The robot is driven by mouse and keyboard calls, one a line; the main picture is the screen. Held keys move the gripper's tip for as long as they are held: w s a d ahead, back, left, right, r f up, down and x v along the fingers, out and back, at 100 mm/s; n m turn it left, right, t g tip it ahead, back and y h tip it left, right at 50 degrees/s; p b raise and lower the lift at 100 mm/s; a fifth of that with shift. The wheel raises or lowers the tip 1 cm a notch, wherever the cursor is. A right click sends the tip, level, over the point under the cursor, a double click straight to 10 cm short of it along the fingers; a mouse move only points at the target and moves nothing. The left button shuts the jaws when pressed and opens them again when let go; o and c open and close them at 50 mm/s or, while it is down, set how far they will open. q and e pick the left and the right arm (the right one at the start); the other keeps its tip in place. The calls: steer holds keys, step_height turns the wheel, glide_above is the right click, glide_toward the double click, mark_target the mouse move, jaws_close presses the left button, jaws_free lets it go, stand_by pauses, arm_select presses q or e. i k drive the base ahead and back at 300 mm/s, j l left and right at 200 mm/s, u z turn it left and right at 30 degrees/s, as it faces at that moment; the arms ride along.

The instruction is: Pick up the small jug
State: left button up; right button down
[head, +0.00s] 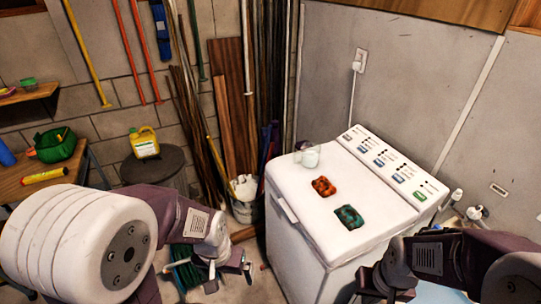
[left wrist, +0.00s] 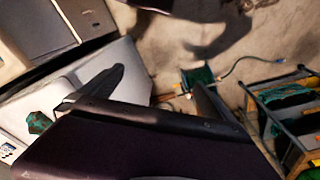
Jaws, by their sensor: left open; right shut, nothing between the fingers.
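A small pale jug (head: 308,156), whitish and partly see-through, stands upright on the back left part of the white washing machine's top (head: 370,195). My left gripper (head: 228,279) is open and empty, low in front of the machine's left side, well below and apart from the jug. Its two dark fingers also show spread in the left wrist view (left wrist: 158,92), where I cannot make out the jug. My right gripper (head: 378,284) is shut and empty near the machine's front right, at the bottom of the head view.
An orange-red cloth (head: 323,187) and a green cloth (head: 349,217) lie on the machine near the jug. A yellow container (head: 144,142) stands on a dark bin (head: 153,166). A bucket (head: 245,208) stands left of the machine. A workbench (head: 45,176) is at far left.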

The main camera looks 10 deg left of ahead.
mark_target(311, 151)
steer(key=i+j+z, duration=0.15)
steer(key=j, duration=0.2)
steer(key=i+j+z, duration=0.3)
steer(key=j, duration=0.45)
steer(key=i+j+z, duration=0.2)
steer(key=j, duration=0.25)
steer(key=i, duration=0.05)
